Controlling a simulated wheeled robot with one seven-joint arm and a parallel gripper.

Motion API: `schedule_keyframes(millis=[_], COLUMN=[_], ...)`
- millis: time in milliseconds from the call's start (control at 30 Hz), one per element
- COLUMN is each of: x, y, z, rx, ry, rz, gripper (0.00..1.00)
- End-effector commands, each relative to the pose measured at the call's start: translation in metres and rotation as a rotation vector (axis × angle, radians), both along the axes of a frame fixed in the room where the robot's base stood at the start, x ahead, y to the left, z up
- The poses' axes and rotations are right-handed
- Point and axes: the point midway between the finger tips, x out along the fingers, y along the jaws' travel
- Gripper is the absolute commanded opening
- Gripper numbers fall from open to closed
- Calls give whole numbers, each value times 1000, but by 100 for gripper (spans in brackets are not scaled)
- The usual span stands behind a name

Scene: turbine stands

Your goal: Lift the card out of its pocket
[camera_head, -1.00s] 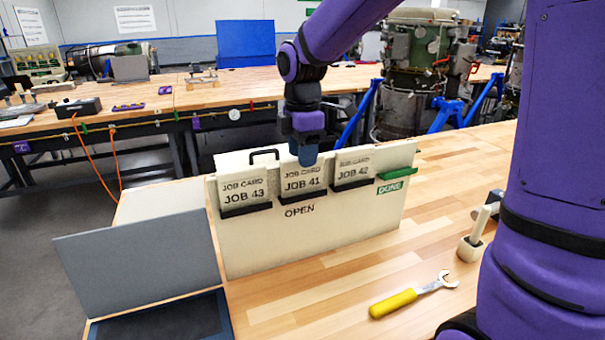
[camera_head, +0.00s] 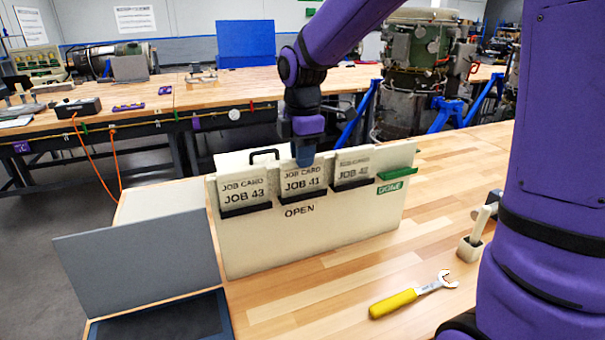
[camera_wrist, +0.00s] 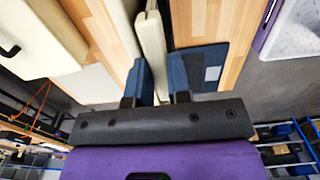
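A cream board (camera_head: 330,235) stands upright on the bench, marked OPEN. Its dark-edged pockets hold white cards: JOB 43 (camera_head: 245,192), JOB 41 (camera_head: 301,184) and JOB 42 (camera_head: 353,172). My gripper (camera_head: 305,158) points down at the top edge of the JOB 41 card, its fingers covering part of that edge. In the wrist view its two blue fingers (camera_wrist: 160,83) are apart, one on each side of a pale upright slab (camera_wrist: 152,45). I cannot tell whether either finger touches the card. The JOB 41 card sits in its pocket.
A green DONE holder (camera_head: 396,174) is at the board's right end. A grey laptop-like panel (camera_head: 140,262) stands front left. A yellow-handled wrench (camera_head: 410,295) and a small block holder (camera_head: 470,248) lie to the right. A black handle (camera_head: 263,154) shows behind the board.

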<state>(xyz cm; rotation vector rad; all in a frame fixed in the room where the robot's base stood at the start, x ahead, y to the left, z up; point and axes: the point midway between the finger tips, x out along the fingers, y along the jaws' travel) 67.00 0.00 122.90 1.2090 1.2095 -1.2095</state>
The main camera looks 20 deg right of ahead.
Motion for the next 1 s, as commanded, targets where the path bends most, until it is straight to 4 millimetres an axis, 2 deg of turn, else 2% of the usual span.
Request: schedule_keyframes(millis=[1000], x=[0], y=[0], z=[13], rx=[0], ry=[-1], rz=[0], gripper=[0])
